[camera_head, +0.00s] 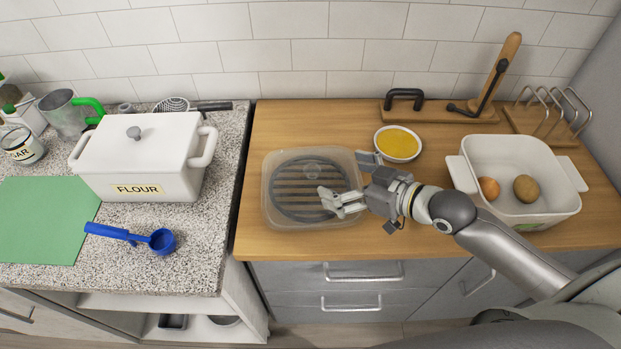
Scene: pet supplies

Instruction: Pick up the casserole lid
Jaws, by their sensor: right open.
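I cannot tell how high the gripper is above the lid. Part of the lid's right edge is hidden by the gripper. My left gripper is not in view.
A bowl of yellow food (398,143) stands behind my gripper. A white dish (548,218) with two round items is at the right. A lidded flour box (140,155), a blue scoop (162,241) and a green mat (40,220) are on the left counter.

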